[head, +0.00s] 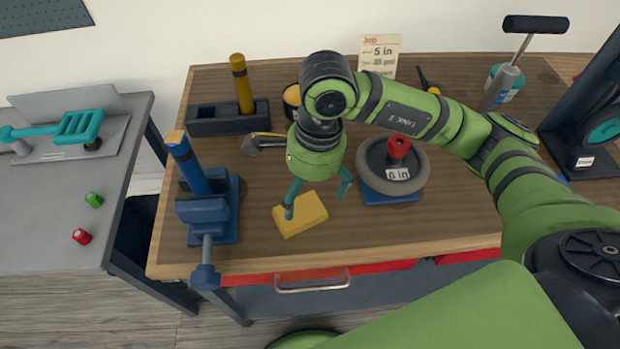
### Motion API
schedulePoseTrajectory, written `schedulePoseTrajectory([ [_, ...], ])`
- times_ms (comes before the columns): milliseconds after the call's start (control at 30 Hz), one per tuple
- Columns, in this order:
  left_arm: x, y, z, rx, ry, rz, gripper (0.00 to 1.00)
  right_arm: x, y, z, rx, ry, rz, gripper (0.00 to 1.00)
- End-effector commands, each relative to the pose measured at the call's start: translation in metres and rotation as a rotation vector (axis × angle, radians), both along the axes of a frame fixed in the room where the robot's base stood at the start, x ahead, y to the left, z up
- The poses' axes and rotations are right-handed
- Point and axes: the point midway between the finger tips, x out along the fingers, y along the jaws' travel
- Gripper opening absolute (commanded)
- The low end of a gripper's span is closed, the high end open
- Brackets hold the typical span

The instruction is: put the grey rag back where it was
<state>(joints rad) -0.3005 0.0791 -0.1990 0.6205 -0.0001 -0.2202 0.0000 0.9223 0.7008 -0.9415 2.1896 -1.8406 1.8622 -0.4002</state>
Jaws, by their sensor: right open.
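I see no grey rag on the wooden workbench (450,215) in the head view. A flat yellow sponge-like block (306,222) lies on the bench near its front. My right gripper (316,203) points down with its teal fingers spread. One finger is over or against the yellow block and the other is to its right; I cannot tell whether it touches. Nothing shows held between the fingers. My right arm hides part of the middle and back of the bench. My left gripper is not in view.
A blue vise (228,214) holding a blue bar is to the left. A wheel on a blue stand (378,178), marked 6 in, is to the right. A black holder (228,122), a hammer (255,143) and a job card (381,52) are behind. A grey side table (40,225) stands left.

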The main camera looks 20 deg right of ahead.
Motion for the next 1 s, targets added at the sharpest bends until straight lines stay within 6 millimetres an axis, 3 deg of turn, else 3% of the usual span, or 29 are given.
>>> schedulePoseTrajectory([
  [233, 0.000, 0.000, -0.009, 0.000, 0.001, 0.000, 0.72, 0.001, -0.004, 0.033, -0.001, -0.002, 0.000, 1.00],
  [867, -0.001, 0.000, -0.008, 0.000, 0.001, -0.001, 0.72, 0.000, -0.005, 0.039, 0.000, 0.001, 0.000, 1.00],
  [1000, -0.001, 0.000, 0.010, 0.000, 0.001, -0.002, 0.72, 0.000, -0.005, 0.058, 0.000, 0.000, 0.000, 1.00],
])
